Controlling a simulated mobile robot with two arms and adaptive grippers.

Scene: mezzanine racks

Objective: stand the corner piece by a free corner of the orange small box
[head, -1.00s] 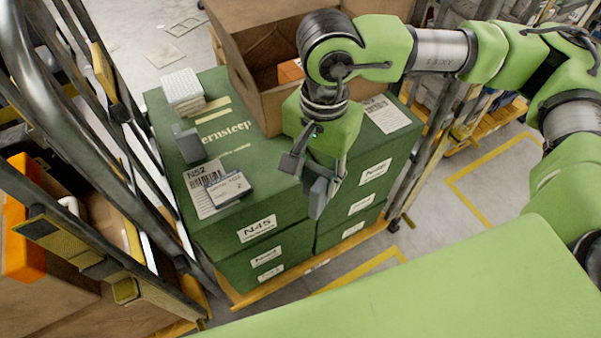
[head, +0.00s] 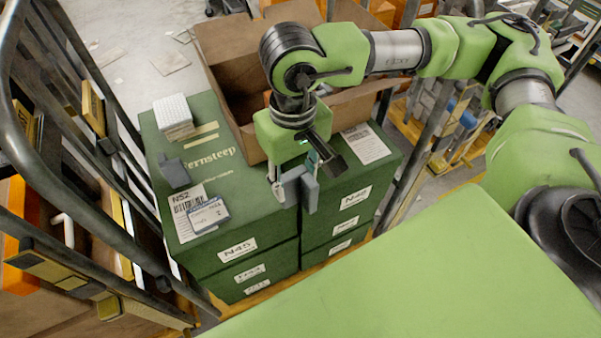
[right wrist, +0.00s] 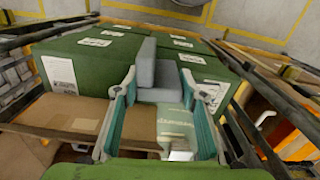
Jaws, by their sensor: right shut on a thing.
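My right gripper (head: 294,176) is shut on a grey corner piece (head: 309,190), held near the front of the green boxes' top. In the right wrist view the corner piece (right wrist: 147,65) shows an upright plate and a flat part between the fingers (right wrist: 160,105). Whether it touches a box is unclear. A second grey corner piece (head: 173,173) stands on the green top at left. A sliver of orange (head: 267,98) shows inside the open cardboard box; I cannot tell whether it is the orange small box. My left gripper is not in view.
The green boxes (head: 228,222) stand stacked on a pallet. An open cardboard box (head: 228,50), a white ribbed block (head: 173,113) and a small labelled box (head: 208,215) sit on top. A dark metal cage (head: 70,180) with orange items (head: 22,270) is close at left.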

